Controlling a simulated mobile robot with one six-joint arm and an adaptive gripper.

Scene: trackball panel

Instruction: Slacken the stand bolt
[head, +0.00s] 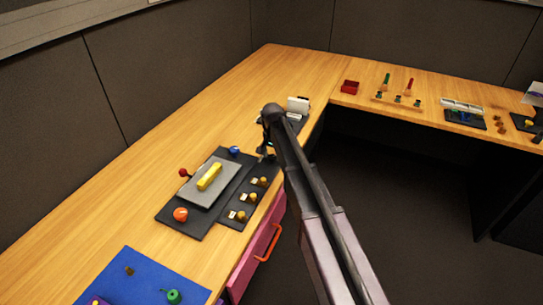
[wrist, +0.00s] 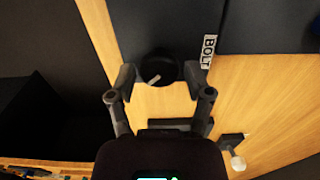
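A round black knob (wrist: 163,68) with a pale pointer line lies beside a white label reading BOLT (wrist: 209,50) in the wrist view. My gripper (wrist: 160,76) has its two fingers apart, one on each side of the knob. Whether the fingers touch it, I cannot tell. In the head view my gripper (head: 266,150) is low over the far right end of the dark panel (head: 234,211), and my arm hides the bolt there. The panel carries a grey plate (head: 198,195) with a yellow bar (head: 209,177).
An orange ball (head: 180,215), a red knob (head: 184,172), a blue knob (head: 235,150) and labelled brass knobs (head: 252,197) surround the plate. A white device (head: 298,104) stands behind my gripper. A pink drawer (head: 244,262) is under the desk edge. Desk left of the panel is clear.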

